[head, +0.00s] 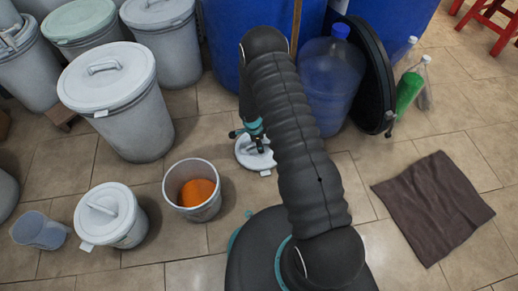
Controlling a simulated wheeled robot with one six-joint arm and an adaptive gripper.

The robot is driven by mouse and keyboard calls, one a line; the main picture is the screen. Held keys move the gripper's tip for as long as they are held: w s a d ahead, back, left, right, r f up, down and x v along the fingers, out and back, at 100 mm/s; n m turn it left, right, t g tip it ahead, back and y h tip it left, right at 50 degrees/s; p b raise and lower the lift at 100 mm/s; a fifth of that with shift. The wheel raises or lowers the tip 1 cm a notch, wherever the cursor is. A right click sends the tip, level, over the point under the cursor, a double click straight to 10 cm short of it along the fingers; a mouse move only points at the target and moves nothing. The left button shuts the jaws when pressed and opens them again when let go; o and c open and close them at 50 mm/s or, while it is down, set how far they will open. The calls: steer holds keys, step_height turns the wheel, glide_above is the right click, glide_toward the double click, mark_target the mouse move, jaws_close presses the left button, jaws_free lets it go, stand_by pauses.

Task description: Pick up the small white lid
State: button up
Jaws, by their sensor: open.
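The small white lid (257,158) lies flat on the tiled floor near the middle of the head view, right of an open bucket. My gripper (251,138) is directly over the lid in this view, with its dark fingers and teal body pointing down. The gripper is open. Its fingers hide part of the lid's top, and my arm covers the area at the lid's right. I cannot tell whether the fingers touch the lid or stand around its handle.
An open white bucket (193,191) with orange contents stands left of the lid. A lidded bucket (111,215) and a clear jug (39,231) are further left. Large grey drums (118,101) stand behind. A water bottle (329,83) is right of my arm; a brown cloth (432,207) lies on the floor.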

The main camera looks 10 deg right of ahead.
jaws_close()
